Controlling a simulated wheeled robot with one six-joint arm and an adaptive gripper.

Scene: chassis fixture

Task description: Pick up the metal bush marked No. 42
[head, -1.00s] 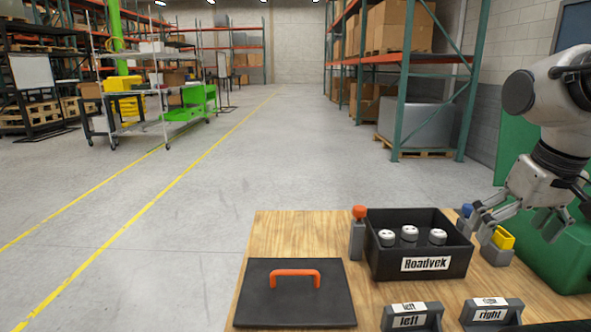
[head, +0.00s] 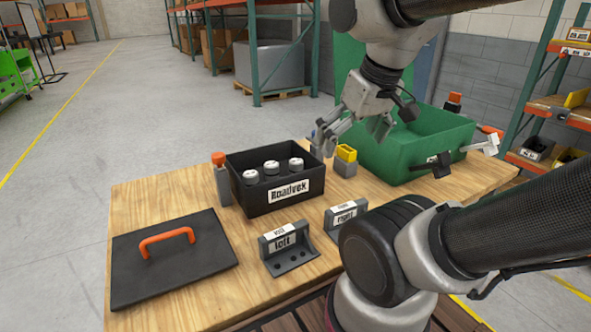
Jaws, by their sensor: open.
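Several white-topped metal bushes stand upright in a black box labelled Roadvek (head: 262,205) on the wooden table: a left bush (head: 250,177), a middle bush (head: 271,167) and a right bush (head: 296,163). Their markings are too small to read, so I cannot tell which is No. 42. My gripper (head: 350,133) is open and empty. It appears above and to the right of the box, near the blue-topped and yellow-topped grey blocks, apart from the bushes.
A black lid (head: 185,268) with an orange handle lies at the table's left. Brackets marked left (head: 290,258) and right (head: 335,222) stand in front of the box. An orange-topped grey post (head: 222,183) stands left of it. A green bin (head: 435,130) is at the right.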

